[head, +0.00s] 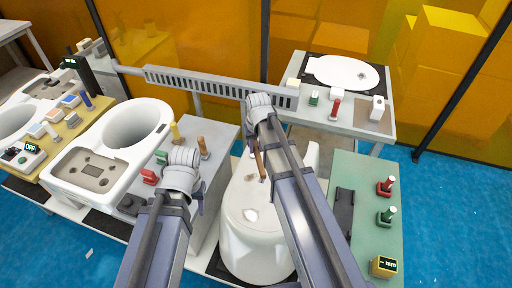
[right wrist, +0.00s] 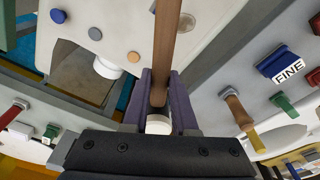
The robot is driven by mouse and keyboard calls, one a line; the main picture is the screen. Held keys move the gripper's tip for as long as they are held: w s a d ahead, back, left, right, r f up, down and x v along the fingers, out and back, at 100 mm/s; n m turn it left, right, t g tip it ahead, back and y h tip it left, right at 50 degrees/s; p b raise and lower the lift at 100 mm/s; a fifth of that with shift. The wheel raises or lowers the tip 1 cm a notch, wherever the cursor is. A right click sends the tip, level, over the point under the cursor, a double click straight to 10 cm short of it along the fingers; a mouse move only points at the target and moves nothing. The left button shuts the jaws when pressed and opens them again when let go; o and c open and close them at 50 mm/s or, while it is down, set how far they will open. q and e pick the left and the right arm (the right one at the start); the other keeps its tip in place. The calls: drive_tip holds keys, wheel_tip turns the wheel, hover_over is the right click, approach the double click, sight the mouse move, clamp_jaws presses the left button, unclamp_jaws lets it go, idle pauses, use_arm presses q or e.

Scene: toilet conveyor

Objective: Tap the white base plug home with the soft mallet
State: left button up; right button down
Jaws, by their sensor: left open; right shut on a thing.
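My right gripper (right wrist: 158,95) is shut on the brown wooden handle (right wrist: 163,45) of the mallet, which runs up between its purple fingers in the right wrist view. A white round end (right wrist: 157,124) shows between the fingers; I cannot tell if it is the mallet's head. In the head view the handle (head: 259,162) shows over the white toilet body (head: 240,205). A white round piece (right wrist: 107,68), perhaps the base plug, sits by an opening in a white surface in the right wrist view. My left gripper (head: 198,204) is open left of the toilet body, mostly hidden by its wrist.
A second white toilet (head: 112,140) stands on the left. A grey bench (head: 222,132) with coloured-handled tools lies between. A green panel (head: 365,175) with red and green items is on the right. A back table (head: 385,75) holds a white seat (head: 345,72).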

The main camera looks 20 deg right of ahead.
wheel_tip(320, 180, down, 7)
drive_tip(key=b, duration=0.7)
drive_tip(key=shift+r+p, duration=0.6)
wheel_tip(320, 180, up, 5)
drive_tip(key=p, duration=0.5)
wheel_tip(320, 180, up, 4)
drive_tip(key=p, duration=0.3)
drive_tip(key=shift+f+p, duration=0.1)
drive_tip(key=shift+p, duration=0.3)
drive_tip(key=shift+f, duration=0.15)
drive_tip(key=shift+f, duration=0.1)
drive_tip(key=shift+f+b, duration=1.25)
drive_tip(key=shift+b, duration=0.3)
